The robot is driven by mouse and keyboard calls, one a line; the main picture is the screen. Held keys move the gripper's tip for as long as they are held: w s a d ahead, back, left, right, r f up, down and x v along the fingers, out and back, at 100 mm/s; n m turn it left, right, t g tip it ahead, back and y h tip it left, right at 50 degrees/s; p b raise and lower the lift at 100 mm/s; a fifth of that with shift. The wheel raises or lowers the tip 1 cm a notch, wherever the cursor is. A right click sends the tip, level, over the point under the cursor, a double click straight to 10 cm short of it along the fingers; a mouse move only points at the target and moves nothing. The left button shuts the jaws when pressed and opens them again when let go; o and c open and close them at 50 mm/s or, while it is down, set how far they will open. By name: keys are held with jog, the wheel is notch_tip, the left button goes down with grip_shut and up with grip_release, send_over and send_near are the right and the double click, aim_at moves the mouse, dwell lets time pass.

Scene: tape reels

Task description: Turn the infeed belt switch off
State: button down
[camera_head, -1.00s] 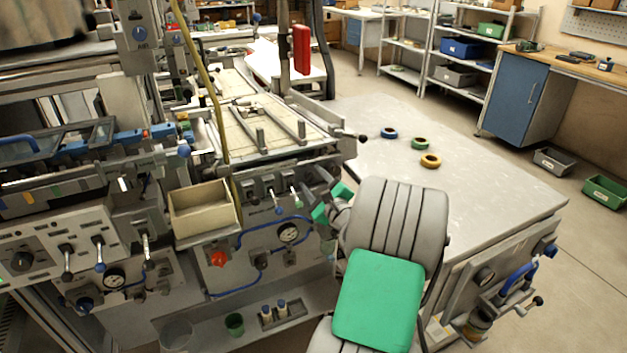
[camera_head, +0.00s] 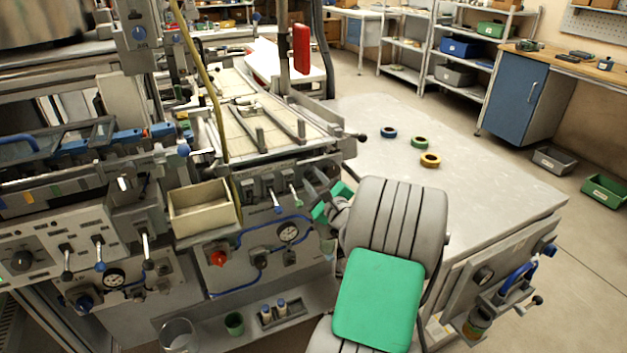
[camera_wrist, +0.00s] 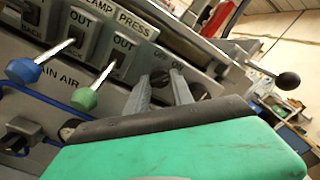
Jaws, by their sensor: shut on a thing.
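The belt switch is a dark knob (camera_wrist: 160,78) on the grey panel, under a small label that seems to read OFF and ON. My gripper (camera_wrist: 161,88) is at this knob in the wrist view, with a grey finger on either side and closed on it. The fingers hide much of the knob, so I cannot tell its setting. In the head view my gripper (camera_head: 331,203) reaches the right end of the machine's front panel, and the switch is mostly hidden there.
A green-knobbed lever (camera_wrist: 84,98) and a blue-knobbed lever (camera_wrist: 24,71) stick out left of my gripper. A black ball handle (camera_wrist: 288,81) projects at right. A beige bin (camera_head: 203,207) hangs left. Several tape reels lie on the grey table (camera_head: 480,170).

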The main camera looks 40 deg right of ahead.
jog(key=shift+n, duration=0.3)
jog(key=n+b, duration=0.2)
jog(key=shift+f+n, duration=0.1)
jog(key=shift+n, duration=0.2)
jog(key=n+b, duration=0.3)
jog(key=shift+n, duration=0.3)
jog(key=n+b, duration=0.3)
jog(key=n, duration=0.1)
jog(key=shift+b, duration=0.35)
jog(key=shift+n+b, duration=1.2)
jog(key=shift+n, duration=0.3)
jog(key=c, duration=1.1)
grip_release()
jog(key=shift+r, duration=0.2)
